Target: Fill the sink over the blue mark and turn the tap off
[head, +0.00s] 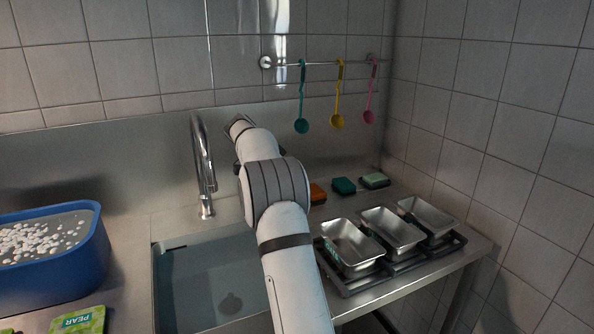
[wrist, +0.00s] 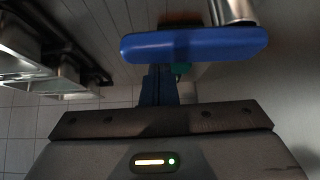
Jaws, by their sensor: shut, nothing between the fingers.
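The sink (head: 172,300) sits in the steel counter in the head view, with water (head: 205,275) in it and a dark drain visible below. My arm covers its right side. I cannot make out the blue mark or judge the level against it. The chrome tap (head: 200,165) stands behind the sink; I see no clear stream under its spout. In the wrist view a blue bar (wrist: 195,43), seemingly the tap's lever, crosses beside a chrome cylinder (wrist: 235,10). My gripper (wrist: 160,80) is shut and empty right at the bar; contact cannot be told. The head view hides my fingers behind my arm.
A blue tub (head: 55,265) of white pieces and a green PEAR packet (head: 78,320) lie left. Steel pans (head: 350,243) in a rack stand right. Orange, teal and green sponges (head: 344,186) lie behind them. Several coloured ladles (head: 338,120) hang on a wall rail.

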